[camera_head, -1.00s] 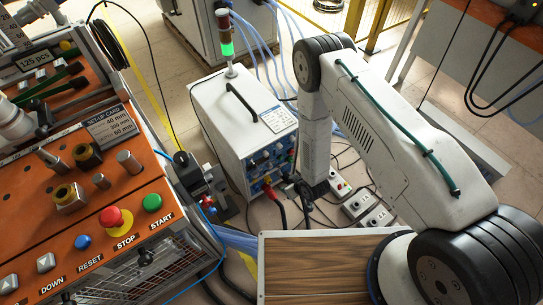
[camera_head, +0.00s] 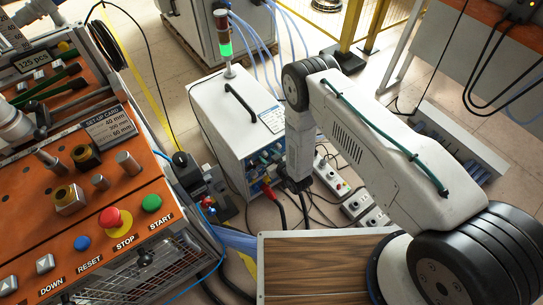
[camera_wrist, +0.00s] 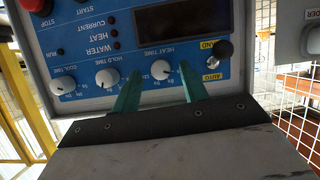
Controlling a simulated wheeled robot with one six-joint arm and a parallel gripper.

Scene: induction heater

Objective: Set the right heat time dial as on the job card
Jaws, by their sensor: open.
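In the wrist view the blue control panel appears upside down. The white heat time dial (camera_wrist: 160,69) sits between the tips of my gripper's (camera_wrist: 160,68) two teal fingers. The gripper is open; I cannot tell whether either finger touches the dial. The dial's pointer setting is too small to read. In the head view the panel is on the front of a white heater cabinet (camera_head: 222,120), with my wrist in front of its right side. A paper card (camera_head: 272,120) lies on the cabinet top, its text unreadable.
The hold time dial (camera_wrist: 107,77) and cool time dial (camera_wrist: 62,84) are left of my fingers in the wrist view. A black auto/hand knob (camera_wrist: 223,48) is close on the right. Cables and power strips (camera_head: 357,204) lie on the floor.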

